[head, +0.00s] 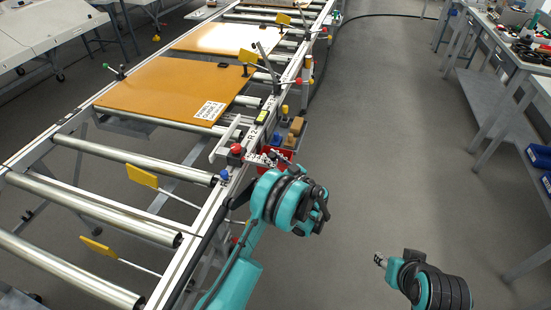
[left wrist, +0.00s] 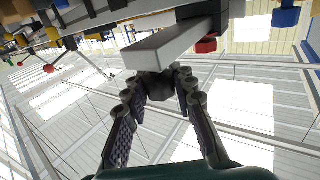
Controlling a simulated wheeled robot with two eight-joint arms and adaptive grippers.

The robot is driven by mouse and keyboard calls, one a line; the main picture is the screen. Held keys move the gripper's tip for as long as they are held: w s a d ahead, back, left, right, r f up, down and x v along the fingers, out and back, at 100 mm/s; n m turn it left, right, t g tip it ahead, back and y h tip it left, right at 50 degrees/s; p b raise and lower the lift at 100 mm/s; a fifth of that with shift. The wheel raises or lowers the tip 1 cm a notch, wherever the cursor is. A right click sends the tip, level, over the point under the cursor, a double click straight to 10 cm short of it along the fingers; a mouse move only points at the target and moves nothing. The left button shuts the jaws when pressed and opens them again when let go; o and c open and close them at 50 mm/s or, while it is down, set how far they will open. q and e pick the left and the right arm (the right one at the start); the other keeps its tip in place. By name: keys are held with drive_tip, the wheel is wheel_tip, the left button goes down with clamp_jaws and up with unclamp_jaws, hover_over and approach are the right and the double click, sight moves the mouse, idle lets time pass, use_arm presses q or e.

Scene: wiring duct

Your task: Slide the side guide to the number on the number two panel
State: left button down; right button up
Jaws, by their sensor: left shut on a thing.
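The side guide (head: 226,139) is a pale metal bracket on the conveyor's right rail, with a red knob (head: 237,149) at its near end. My left gripper (head: 273,157) is at the rail's outer side, beside the guide. In the left wrist view, its fingers (left wrist: 158,88) close on a dark part under a pale grey bar (left wrist: 170,45); this seems to be the guide's underside. An orange panel (head: 165,90) lies on the rollers just beyond the guide, with a white label (head: 209,110) whose text is too small to read. My right gripper (head: 380,260) hangs over the floor, its fingers unclear.
A second orange panel (head: 215,39) lies farther up the conveyor. Small coloured parts (head: 292,130) sit along the right rail. The floor (head: 390,140) to the right is clear, up to the workbenches.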

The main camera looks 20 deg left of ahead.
use_arm(q)
drive_tip(key=shift+a, duration=0.35)
drive_tip(key=c, duration=1.2)
unclamp_jaws()
drive_tip(key=shift+d, duration=0.15)
drive_tip(key=v, duration=1.2)
drive_tip(key=shift+w, duration=0.1)
